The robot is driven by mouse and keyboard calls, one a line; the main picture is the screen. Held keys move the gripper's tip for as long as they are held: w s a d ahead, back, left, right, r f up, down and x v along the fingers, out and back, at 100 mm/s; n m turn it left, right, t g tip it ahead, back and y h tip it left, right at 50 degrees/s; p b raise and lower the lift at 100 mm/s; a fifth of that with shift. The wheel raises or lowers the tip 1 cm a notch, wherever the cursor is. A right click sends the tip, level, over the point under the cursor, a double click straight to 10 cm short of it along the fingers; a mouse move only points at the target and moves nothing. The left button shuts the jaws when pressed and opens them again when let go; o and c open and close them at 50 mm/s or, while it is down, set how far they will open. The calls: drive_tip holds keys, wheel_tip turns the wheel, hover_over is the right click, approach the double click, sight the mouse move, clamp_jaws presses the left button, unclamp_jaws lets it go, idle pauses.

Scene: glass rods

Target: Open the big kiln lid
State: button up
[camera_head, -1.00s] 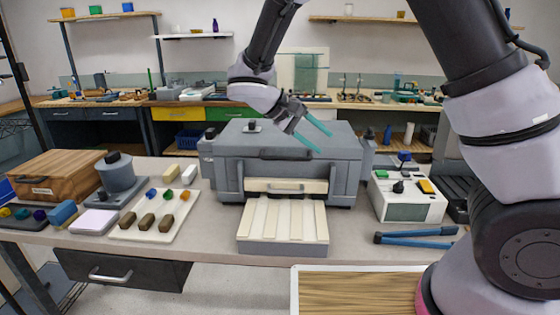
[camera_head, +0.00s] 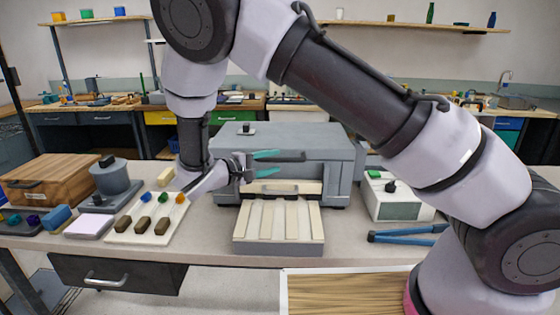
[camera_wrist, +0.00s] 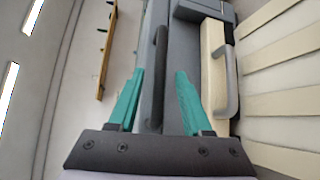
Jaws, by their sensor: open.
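The big kiln (camera_head: 340,185) is a grey box on the bench, and its lid (camera_head: 300,135) lies flat and shut on top. A dark bar handle (camera_head: 295,156) runs along the lid's front edge. My gripper (camera_head: 267,164) is at the kiln's front, at the handle's left part, with teal fingers pointing right. The fingers are open and empty. In the wrist view the dark handle (camera_wrist: 161,45) runs lengthwise between the two fingers; I cannot tell whether they touch it. A cream front door (camera_wrist: 212,70) with a grey handle (camera_wrist: 231,80) lies just beyond the right finger.
A slatted cream-topped block (camera_head: 279,222) stands before the kiln. A white tray (camera_head: 125,237) with small coloured pieces is to the left. A white box (camera_head: 395,205) and blue-handled tool (camera_head: 405,236) are to the right. My arm crosses above the kiln's right side.

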sight(277, 161)
drive_tip(key=shift+x, duration=1.85)
clamp_jaws()
drive_tip(key=shift+s, duration=0.1)
